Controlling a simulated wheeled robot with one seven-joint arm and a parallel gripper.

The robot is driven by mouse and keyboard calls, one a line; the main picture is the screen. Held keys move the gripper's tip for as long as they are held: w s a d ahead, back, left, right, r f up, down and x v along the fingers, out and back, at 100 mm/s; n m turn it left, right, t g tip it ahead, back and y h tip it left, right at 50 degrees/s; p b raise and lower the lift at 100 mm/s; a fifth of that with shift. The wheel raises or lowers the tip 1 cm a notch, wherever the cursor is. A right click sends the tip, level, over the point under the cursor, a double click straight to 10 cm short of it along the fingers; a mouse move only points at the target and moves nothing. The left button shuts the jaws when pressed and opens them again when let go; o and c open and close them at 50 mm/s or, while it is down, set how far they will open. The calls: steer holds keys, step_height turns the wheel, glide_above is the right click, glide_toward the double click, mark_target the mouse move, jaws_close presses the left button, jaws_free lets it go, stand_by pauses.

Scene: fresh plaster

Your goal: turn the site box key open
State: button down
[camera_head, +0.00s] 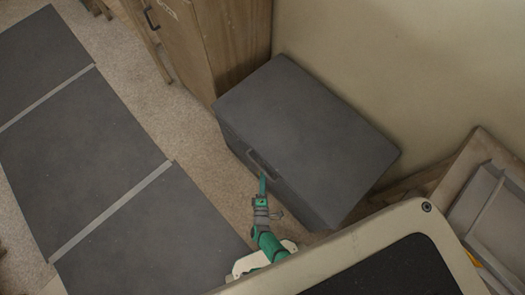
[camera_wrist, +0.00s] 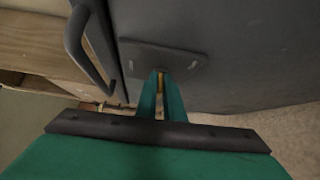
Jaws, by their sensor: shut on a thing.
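The site box (camera_head: 305,135) is a dark grey chest standing against the wall, its lid down. Its front carries a dark handle (camera_wrist: 88,50) and a lock plate (camera_wrist: 155,57), both large in the wrist view. My gripper (camera_head: 262,178) reaches the front of the box, just below the handle in the head view. In the wrist view its two green fingers (camera_wrist: 161,80) are closed together at the lower part of the lock plate. A thin yellow strip of the key (camera_wrist: 160,82) shows between them. The rest of the key is hidden by the fingers.
A wooden cabinet (camera_head: 185,40) stands close to the left of the box. Dark floor mats (camera_head: 85,130) with grey strips lie to the left. Bare beige floor (camera_head: 205,150) lies between mats and box.

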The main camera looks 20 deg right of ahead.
steer(key=shift+f+m+t, duration=0.15)
steer(key=shift+m+t, duration=0.15)
steer(key=shift+d, duration=0.1)
stand_by(0.5)
steer(key=c, duration=1.9)
jaws_free()
steer(key=shift+w, duration=0.1)
steer(key=shift+o, duration=0.2)
steer(key=shift+a, duration=0.25)
steer(key=v, duration=1)
steer(key=shift+s, duration=0.3)
steer(key=shift+o, duration=0.2)
